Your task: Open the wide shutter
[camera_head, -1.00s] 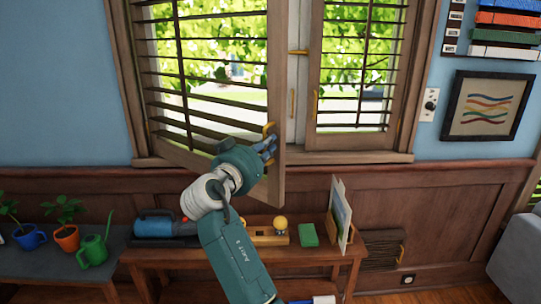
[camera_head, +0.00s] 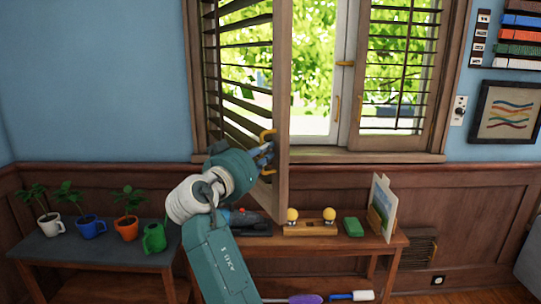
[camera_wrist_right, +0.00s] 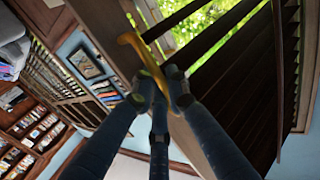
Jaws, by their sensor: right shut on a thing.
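The wide shutter (camera_head: 281,75) is the left slatted wood panel in the head view. It is swung out from the window toward me, and part of the window glass shows to its right. My right gripper (camera_head: 265,155) is at the lower part of the shutter's free edge, shut on its yellow handle (camera_wrist_right: 145,58). In the right wrist view my gripper's fingers (camera_wrist_right: 162,88) close around this curved handle, and the shutter's slats (camera_wrist_right: 232,85) spread to the right. The narrow shutter (camera_head: 397,75) on the right stands against the window. My left gripper is not in view.
A wooden bench (camera_head: 330,245) below the window holds a block with two yellow knobs (camera_head: 310,221), a green box (camera_head: 353,227) and upright papers (camera_head: 381,205). A grey-topped table (camera_head: 80,246) at left holds potted plants and a green watering can (camera_head: 153,237).

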